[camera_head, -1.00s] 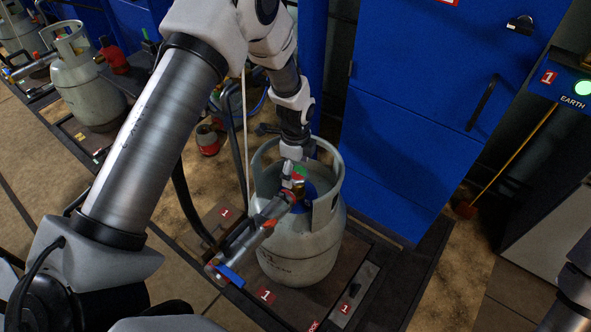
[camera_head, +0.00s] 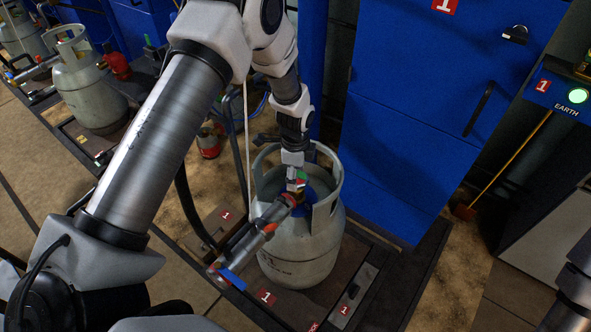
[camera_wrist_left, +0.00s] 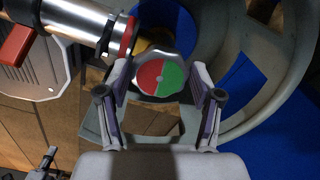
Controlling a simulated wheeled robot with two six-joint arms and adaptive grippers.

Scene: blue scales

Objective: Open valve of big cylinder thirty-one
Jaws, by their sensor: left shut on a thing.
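The big grey cylinder (camera_head: 300,258) stands upright on the scale platform behind a red label reading 1. A valve knob (camera_wrist_left: 158,75) with red and green halves sits inside its collar; it also shows in the head view (camera_head: 301,178). My left gripper (camera_wrist_left: 160,82) comes down from above into the collar. Its two fingers are shut on the knob's opposite sides. A metal filling head (camera_head: 250,240) with a red ring and blue lever is at the valve, beside the knob in the wrist view. My right gripper is out of view.
The cylinder's collar (camera_head: 333,190) surrounds the valve closely. A blue cabinet (camera_head: 410,120) stands behind it to the right. Another grey cylinder (camera_head: 88,95) stands on a platform at upper left. A green EARTH light (camera_head: 578,96) glows at right.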

